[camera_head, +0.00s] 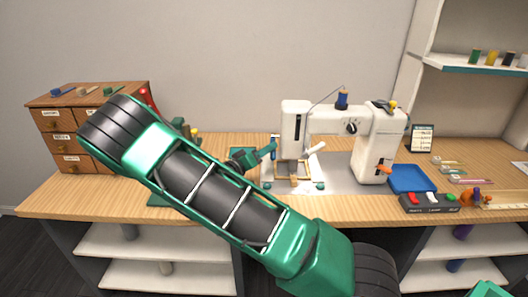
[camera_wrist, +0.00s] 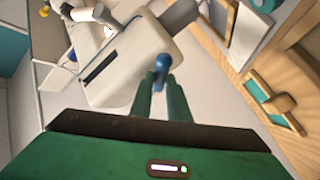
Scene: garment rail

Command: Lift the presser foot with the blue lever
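The white sewing machine (camera_head: 372,140) stands on the wooden table, with its needle head at the left end. The blue lever (camera_head: 274,142) shows beside that head in the head view. In the wrist view the rounded blue lever (camera_wrist: 161,64) sits between my fingertips, next to the white machine head (camera_wrist: 125,65). My gripper (camera_head: 270,151) reaches in from the left. Its two green fingers (camera_wrist: 162,82) are close together, one on each side of the lever, and look shut on it. The presser foot is not clear in either view.
A wooden drawer cabinet (camera_head: 65,125) stands at the left. A blue tray (camera_head: 410,180), a switch box (camera_head: 430,203) and a small sign (camera_head: 420,138) are right of the machine. A wooden frame (camera_head: 293,178) lies below the needle head. My arm hides part of the table.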

